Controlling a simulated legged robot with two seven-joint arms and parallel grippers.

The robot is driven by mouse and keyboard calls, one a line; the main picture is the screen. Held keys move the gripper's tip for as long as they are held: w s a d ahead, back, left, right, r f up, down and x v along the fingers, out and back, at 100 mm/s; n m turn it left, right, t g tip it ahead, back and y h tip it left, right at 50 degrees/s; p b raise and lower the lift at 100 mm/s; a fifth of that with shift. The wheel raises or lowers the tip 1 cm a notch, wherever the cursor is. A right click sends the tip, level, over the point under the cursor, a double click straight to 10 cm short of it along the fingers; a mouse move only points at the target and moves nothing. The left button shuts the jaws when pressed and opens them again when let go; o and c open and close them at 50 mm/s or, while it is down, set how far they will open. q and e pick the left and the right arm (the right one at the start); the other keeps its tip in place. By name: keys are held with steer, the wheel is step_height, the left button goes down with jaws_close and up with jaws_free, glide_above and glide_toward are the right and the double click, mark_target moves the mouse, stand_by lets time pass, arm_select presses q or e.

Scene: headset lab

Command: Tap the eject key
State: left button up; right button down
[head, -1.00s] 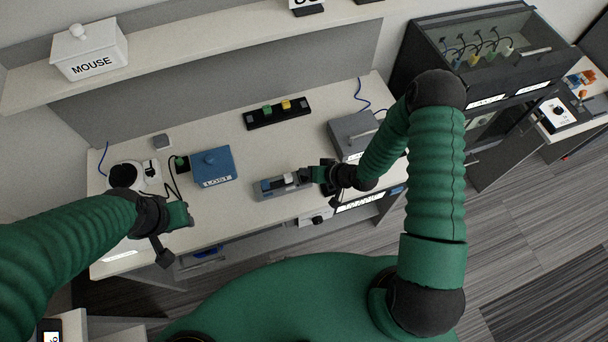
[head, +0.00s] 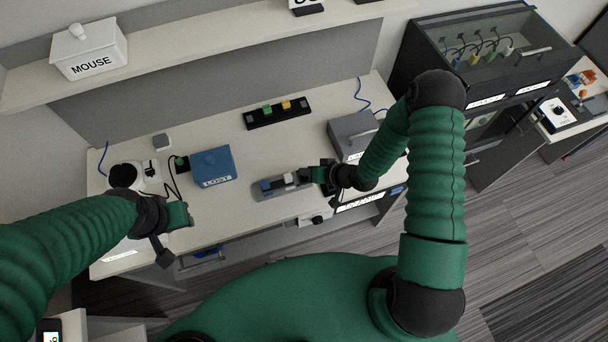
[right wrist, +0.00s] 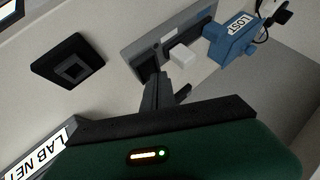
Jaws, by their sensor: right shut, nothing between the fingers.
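A grey key panel (head: 268,193) lies near the front edge of the desk, with blue and dark parts on top. It also shows in the right wrist view (right wrist: 143,62), with a raised white block (right wrist: 182,56) and a pale patch on it. I cannot read which part is the eject key. My right gripper (head: 309,175) is shut and empty at the panel's right end. In the right wrist view its fingers (right wrist: 165,92) overlap the panel's edge; contact cannot be told. My left gripper (head: 183,216) hangs over the desk's front left; its fingers are unclear.
A blue LOST box (head: 212,167) stands left of the panel. A black strip with green and yellow pieces (head: 277,114) lies behind it, and a grey handled box (head: 352,132) stands right. A dark square piece (right wrist: 70,67) lies near my right fingers.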

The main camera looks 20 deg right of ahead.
mark_target(306, 178)
steer(key=shift+f, duration=0.25)
steer(key=shift+f+b, duration=0.4)
steer(key=shift+f, duration=0.05)
stand_by(0.5)
steer(key=shift+r, duration=0.15)
steer(key=shift+r+p, duration=0.75)
step_height(306, 178, up, 5)
steer(key=p, duration=0.4)
stand_by(0.3)
stand_by(0.4)
